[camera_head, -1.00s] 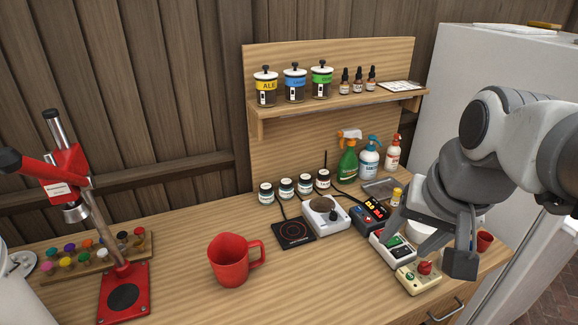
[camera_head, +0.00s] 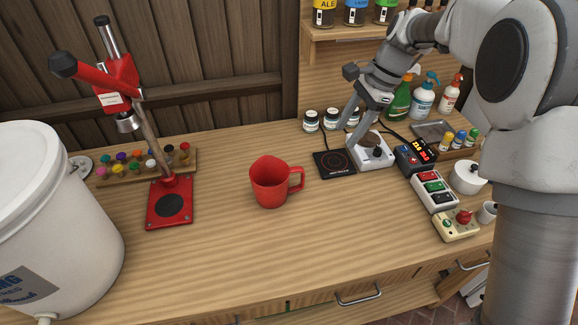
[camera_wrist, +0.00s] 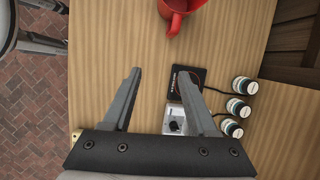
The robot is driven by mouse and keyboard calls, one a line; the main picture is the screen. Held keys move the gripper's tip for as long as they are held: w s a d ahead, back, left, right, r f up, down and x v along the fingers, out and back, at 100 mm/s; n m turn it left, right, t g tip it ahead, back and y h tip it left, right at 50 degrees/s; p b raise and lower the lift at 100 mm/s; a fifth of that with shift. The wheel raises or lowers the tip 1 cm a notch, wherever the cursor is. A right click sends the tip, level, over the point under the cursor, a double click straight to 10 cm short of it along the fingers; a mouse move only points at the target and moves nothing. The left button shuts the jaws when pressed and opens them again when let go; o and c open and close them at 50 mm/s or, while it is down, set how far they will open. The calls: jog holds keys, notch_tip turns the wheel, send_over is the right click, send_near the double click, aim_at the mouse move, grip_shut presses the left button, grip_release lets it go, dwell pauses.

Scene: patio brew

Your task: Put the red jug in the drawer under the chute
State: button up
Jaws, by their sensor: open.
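The red jug (camera_head: 270,184) stands upright on the wooden bench, with its handle to the right in the head view. In the wrist view the jug (camera_wrist: 174,12) is cut off at the top edge, beyond my fingertips. My gripper (camera_head: 349,128) is open and empty, to the right of the jug, above the black hot plate and white scale. Its two fingers (camera_wrist: 165,95) are spread apart in the wrist view. A drawer front with a metal handle (camera_head: 358,295) shows below the bench's front edge. No chute can be made out.
A black hot plate (camera_head: 335,164) and a white scale (camera_head: 371,151) sit right of the jug. A switch box (camera_head: 434,191) is farther right. A red press (camera_head: 169,203) and white bucket (camera_head: 50,220) stand left. Bench around the jug is clear.

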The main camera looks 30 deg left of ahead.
jog(key=a+f+m, duration=0.1)
jog(key=a+f, duration=0.3)
jog(key=g, duration=0.1)
send_near(301, 187)
jog(key=shift+s+a+f, duration=0.2)
jog(key=shift+s+f, duration=0.15)
jog(key=shift+f, duration=0.2)
jog(key=shift+s+a+f, duration=0.2)
jog(key=shift+s+f, duration=0.2)
jog(key=shift+f, duration=0.1)
jog(key=shift+w+a+x, duration=0.15)
jog(key=shift+x, duration=1.2)
jog(key=shift+w+a+x, duration=0.1)
jog(key=shift+a+x, duration=0.05)
jog(key=shift+x, duration=1.25)
jog(key=shift+w, duration=0.1)
grip_shut()
